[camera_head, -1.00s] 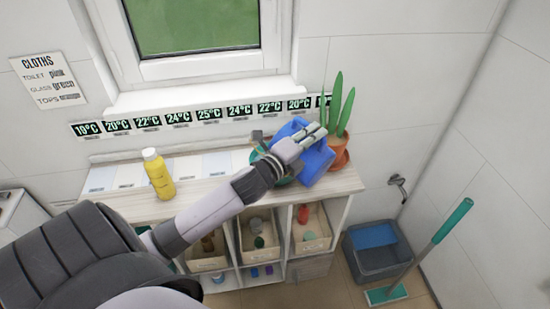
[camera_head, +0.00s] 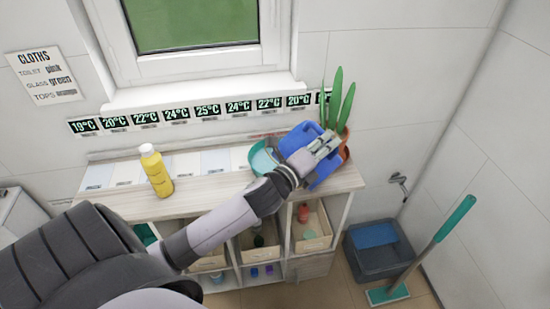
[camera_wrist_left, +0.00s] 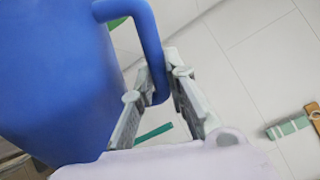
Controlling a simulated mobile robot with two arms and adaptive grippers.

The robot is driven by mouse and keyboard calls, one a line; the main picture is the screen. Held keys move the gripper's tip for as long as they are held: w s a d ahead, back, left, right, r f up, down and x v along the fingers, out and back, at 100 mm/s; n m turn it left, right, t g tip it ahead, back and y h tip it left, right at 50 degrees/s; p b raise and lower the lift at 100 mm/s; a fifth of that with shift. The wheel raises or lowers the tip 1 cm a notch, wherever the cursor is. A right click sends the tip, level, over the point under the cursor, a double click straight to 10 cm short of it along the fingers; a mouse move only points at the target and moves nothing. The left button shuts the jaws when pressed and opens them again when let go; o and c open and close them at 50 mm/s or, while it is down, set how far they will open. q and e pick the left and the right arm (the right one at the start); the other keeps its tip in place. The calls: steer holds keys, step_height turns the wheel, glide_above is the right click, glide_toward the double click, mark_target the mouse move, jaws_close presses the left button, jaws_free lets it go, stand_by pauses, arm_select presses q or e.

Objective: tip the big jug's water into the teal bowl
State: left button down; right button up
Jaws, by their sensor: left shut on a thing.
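The big blue jug (camera_head: 299,139) is at the right end of the shelf top, tilted in the head view. My left gripper (camera_head: 326,146) is shut on its handle. In the left wrist view the jug (camera_wrist_left: 50,80) fills the left side, and its handle (camera_wrist_left: 150,45) runs down between the fingers of my left gripper (camera_wrist_left: 158,90). The teal bowl (camera_head: 257,160) stands on the shelf top just left of the jug, partly hidden by the jug and my arm. Something pale blue shows inside the bowl. My right gripper is not in view.
A potted plant (camera_head: 342,100) with tall green leaves stands right behind the jug. A yellow bottle (camera_head: 157,172) stands upright farther left on the shelf top (camera_head: 115,205). A grey bucket (camera_head: 380,262) and a teal-handled mop (camera_head: 455,220) are on the floor at right.

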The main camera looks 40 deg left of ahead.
arm_select(q)
steer(key=shift+s+d+f+m, duration=0.1)
steer(key=shift+d+f+m, duration=0.05)
steer(key=shift+d+m, duration=0.15)
steer(key=d+f+m+b, duration=0.3)
steer(key=d+f+m, duration=0.1)
steer(key=f+m, duration=0.2)
steer(key=d+f+m+b, duration=0.3)
steer(key=d+f+m, duration=0.2)
steer(key=f, duration=0.4)
steer(key=shift+s+d+f+m+b, duration=0.15)
steer(key=shift+s+d+m+b, duration=0.2)
steer(key=shift+m, duration=0.55)
steer(key=shift+a, duration=0.1)
